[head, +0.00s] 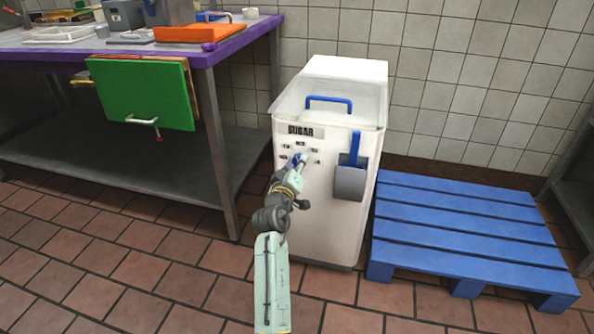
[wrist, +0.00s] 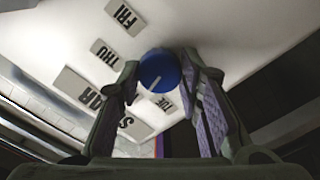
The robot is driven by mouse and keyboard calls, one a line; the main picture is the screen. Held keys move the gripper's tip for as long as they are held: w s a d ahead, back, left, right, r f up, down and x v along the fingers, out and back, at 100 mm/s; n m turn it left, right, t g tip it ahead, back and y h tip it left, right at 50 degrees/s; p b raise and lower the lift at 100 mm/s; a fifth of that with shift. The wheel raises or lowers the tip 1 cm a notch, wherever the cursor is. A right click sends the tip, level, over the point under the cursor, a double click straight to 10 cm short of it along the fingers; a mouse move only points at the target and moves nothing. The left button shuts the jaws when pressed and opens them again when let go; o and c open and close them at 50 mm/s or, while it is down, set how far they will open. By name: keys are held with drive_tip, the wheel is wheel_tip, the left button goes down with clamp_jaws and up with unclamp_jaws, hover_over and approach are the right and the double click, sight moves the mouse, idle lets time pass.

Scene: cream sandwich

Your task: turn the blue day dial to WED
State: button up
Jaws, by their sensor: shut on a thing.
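The blue day dial (head: 296,159) is on the front of the white sugar bin (head: 318,225). In the wrist view the dial (wrist: 159,67) sits between the fingertips of my gripper (wrist: 160,76), which is shut on it. A white mark on the dial points down and slightly left in that view, between the THU label (wrist: 103,53) and the TUE label (wrist: 168,103). The FRI label (wrist: 123,16) is at the top. I cannot make out the WED label; my left finger hides part of the panel. In the head view the day labels are too small to read.
A blue scoop in a grey holder (head: 350,183) hangs right of the dial. The bin's lid has a blue handle (head: 329,104). A blue pallet (head: 465,235) lies to the right. A purple-edged table (head: 235,43) stands left, with a green board (head: 141,94) hanging from it.

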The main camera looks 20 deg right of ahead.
sight(301, 128)
drive_tip(key=shift+f+m+b, duration=0.1)
drive_tip(key=shift+m+b, duration=0.65)
drive_tip(key=shift+m, duration=0.45)
drive_tip(key=o, duration=1.2)
drive_tip(key=shift+c, duration=0.2)
wheel_tip(301, 128, up, 10)
drive_tip(key=shift+r, duration=0.1)
